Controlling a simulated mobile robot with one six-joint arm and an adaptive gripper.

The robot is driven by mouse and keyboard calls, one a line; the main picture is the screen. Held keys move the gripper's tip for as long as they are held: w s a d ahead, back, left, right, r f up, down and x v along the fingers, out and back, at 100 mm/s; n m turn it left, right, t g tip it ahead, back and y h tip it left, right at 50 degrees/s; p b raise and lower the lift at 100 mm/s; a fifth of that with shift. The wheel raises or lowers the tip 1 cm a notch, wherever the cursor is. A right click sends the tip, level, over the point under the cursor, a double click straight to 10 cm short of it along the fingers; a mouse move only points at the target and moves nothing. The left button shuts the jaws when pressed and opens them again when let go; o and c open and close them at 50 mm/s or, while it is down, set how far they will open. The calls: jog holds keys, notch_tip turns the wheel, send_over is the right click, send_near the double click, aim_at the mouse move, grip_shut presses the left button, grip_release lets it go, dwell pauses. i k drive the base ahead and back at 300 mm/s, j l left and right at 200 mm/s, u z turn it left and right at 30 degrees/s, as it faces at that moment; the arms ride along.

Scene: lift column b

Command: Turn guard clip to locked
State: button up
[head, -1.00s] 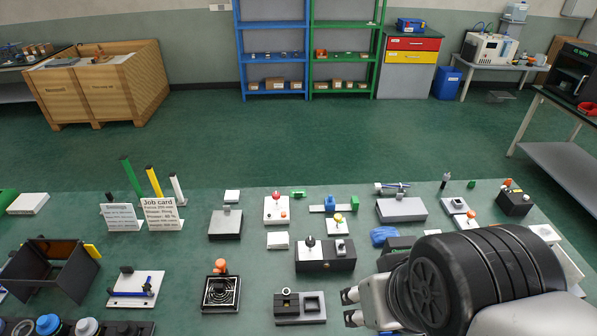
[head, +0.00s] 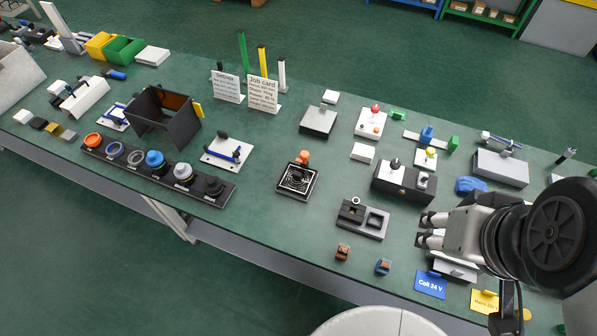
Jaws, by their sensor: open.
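A black square unit with a round, ringed grille, which looks like a fan guard (head: 297,184), sits on the green bench near the middle of the head view. An orange knob-like part (head: 303,157) stands at its back edge; it may be the guard clip, but its locked or unlocked marking is too small to read. My gripper (head: 423,230) is at the right, above the bench, with its fingers pointing left. Its two fingers are apart with nothing between them. It is well to the right of the guard and not touching it.
A grey block with a square recess (head: 361,219) and a black box with a knob (head: 403,184) lie between the guard and my gripper. A job card (head: 263,94) stands behind. A row of coloured round parts (head: 155,164) is at left. Bare bench surrounds the guard's front.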

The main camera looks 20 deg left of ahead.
aim_at(304, 155)
jog(key=i+j, duration=0.1)
jog(key=j, duration=0.3)
jog(key=i+j+z, duration=0.1)
jog(key=j, duration=0.35)
jog(key=i+j, duration=0.15)
jog(key=j, duration=0.25)
jog(key=z, duration=0.05)
